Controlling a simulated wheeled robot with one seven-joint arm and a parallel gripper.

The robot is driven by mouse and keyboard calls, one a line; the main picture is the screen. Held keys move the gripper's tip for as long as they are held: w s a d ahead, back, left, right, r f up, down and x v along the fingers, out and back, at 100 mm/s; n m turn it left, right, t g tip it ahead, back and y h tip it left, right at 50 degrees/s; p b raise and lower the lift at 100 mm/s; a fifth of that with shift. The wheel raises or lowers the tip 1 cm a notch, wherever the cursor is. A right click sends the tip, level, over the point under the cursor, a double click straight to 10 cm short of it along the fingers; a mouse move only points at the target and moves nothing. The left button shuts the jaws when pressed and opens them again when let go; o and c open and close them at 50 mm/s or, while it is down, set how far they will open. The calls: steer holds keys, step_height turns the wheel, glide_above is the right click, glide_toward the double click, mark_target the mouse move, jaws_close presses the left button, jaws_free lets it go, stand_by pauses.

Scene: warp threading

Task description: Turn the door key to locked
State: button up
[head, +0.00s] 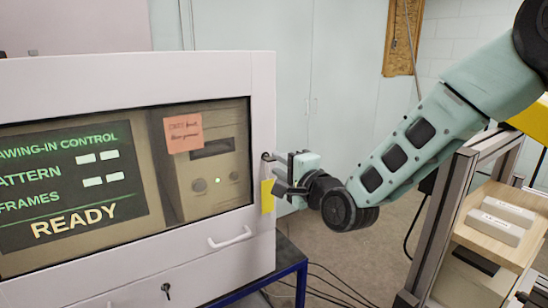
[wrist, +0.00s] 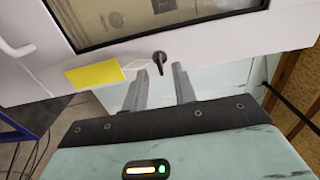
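The door key (wrist: 159,59) shows dark in the wrist view, in the white door frame, its bow pointing down toward my gripper. A yellow tag (wrist: 95,75) hangs beside it on a thin link; the tag also shows in the head view (head: 267,197) at the door's right edge. My gripper (wrist: 160,73) is open, with one grey finger on each side of the key's lower end in the picture. I see no contact, and cannot tell the depth between fingertips and key. In the head view my gripper (head: 279,172) is close to the door edge and partly hides the key area.
The white cabinet door (head: 262,100) has a window showing a READY screen (head: 75,185) and an orange note (head: 183,132). A white handle (head: 230,238) and another key (head: 167,291) are lower down. A metal-framed stand (head: 440,225) is at right.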

mark_target(273, 161)
steer(key=shift+p+x, duration=0.3)
steer(key=shift+x, duration=1.3)
jaws_close()
steer(key=shift+s, duration=0.1)
